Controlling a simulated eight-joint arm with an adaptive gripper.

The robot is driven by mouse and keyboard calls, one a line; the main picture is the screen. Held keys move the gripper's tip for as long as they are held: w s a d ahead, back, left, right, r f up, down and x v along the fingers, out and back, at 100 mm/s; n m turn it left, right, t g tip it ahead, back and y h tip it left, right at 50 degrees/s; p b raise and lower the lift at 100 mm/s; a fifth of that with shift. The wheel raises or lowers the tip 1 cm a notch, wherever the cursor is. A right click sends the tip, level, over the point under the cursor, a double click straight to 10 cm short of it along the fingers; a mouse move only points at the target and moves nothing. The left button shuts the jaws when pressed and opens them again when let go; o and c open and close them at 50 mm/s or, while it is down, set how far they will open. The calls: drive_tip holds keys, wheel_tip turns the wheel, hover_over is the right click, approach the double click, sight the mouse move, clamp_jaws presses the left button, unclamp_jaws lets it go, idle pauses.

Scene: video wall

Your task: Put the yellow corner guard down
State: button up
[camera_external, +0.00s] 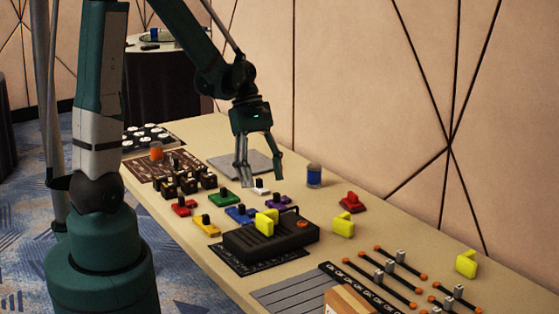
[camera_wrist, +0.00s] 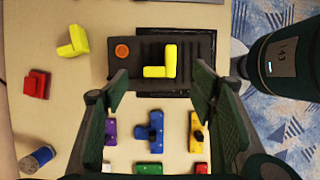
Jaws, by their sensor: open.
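A yellow corner guard (camera_external: 266,222) rests on top of a black box (camera_external: 285,239) with an orange round button. In the wrist view this guard (camera_wrist: 163,66) is an L shape on the box's dark ridged top (camera_wrist: 122,72). A second yellow corner guard (camera_external: 344,227) stands on the table right of the box; it also shows in the wrist view (camera_wrist: 73,42). A third (camera_external: 466,264) is at the far right. My gripper (camera_external: 260,180) is open and empty, above the table behind the box, apart from all the guards.
Red, yellow, green, blue and purple blocks (camera_external: 224,199) with black knobs lie left of and behind the box. A blue can (camera_external: 314,176), a red piece (camera_external: 352,203) and a grey pad (camera_external: 225,165) are at the back. Rods with orange ends (camera_external: 396,264) lie at right.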

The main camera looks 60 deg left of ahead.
drive_tip(key=shift+r, duration=0.1)
drive_tip(key=s+d+r+m+t+y, duration=0.2)
drive_tip(key=s+d+r+m+t, duration=0.1)
drive_tip(key=r+m, duration=0.5)
drive_tip(key=s+d+r+m+t+y, duration=0.2)
drive_tip(key=s+d+r+m+t, duration=0.2)
drive_tip(key=s+r+m, duration=0.3)
drive_tip(key=d+r+m, duration=0.1)
drive_tip(key=m, duration=0.2)
drive_tip(key=shift+s, duration=0.15)
idle(0.4)
drive_tip(key=shift+r, duration=0.1)
